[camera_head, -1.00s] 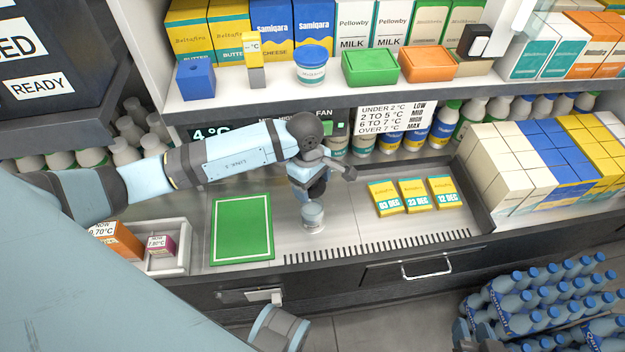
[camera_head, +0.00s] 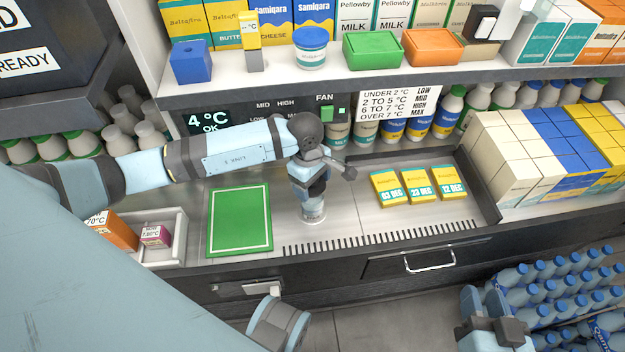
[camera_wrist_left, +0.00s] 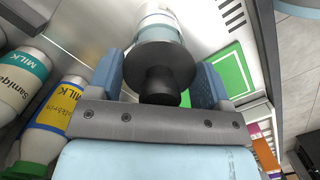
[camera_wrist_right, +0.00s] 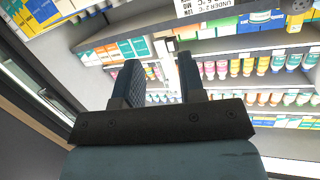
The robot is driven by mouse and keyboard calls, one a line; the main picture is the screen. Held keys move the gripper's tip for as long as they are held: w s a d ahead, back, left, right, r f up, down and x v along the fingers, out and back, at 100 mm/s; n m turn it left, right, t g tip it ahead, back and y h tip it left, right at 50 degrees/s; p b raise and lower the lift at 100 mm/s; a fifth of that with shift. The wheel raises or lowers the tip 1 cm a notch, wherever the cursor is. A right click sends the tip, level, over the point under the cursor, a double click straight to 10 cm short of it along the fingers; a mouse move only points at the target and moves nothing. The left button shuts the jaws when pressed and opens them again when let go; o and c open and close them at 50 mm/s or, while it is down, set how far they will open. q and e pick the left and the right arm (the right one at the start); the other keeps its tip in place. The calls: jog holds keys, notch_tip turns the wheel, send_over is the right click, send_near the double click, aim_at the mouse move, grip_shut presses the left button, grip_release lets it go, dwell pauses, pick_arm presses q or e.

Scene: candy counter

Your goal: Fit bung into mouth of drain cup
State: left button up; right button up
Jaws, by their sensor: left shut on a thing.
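My left gripper (camera_head: 312,196) points down over the drain cup (camera_head: 314,215) on the steel counter, right of the green mat. In the left wrist view it is shut on the dark bung (camera_wrist_left: 160,72), which has a wide round flange and a narrower knob. The pale drain cup (camera_wrist_left: 160,24) shows directly beyond the flange, in line with it. The flange hides the cup's mouth, so I cannot tell whether the bung is inside it. My right gripper (camera_head: 486,298) is low at the right, away from the counter; its fingers (camera_wrist_right: 160,85) are open and empty.
A green mat (camera_head: 239,222) lies left of the cup, with a white tray (camera_head: 178,240) beyond it. Yellow dated packs (camera_head: 419,187) lie to the right. A slotted drain (camera_head: 385,239) runs along the front. The shelf (camera_head: 300,82) overhangs behind.

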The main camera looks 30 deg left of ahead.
pick_arm(q)
jog(key=shift+f+b, duration=0.3)
jog(key=shift+f, duration=0.3)
pick_arm(e)
jog(key=shift+w+a+r+t+y, duration=0.2)
jog(key=shift+a+r+t, duration=0.05)
jog(key=shift+r, duration=0.4)
jog(key=shift+w+a+r+t+y, duration=0.15)
jog(key=shift+a+r+t+y, duration=0.1)
jog(key=shift+r, duration=0.35)
jog(key=shift+f, duration=0.25)
jog(key=shift+s+f, duration=0.2)
jog(key=shift+f, duration=0.05)
jog(key=shift+w+r, duration=0.1)
jog(key=shift+w, duration=0.15)
jog(key=shift+s, duration=0.1)
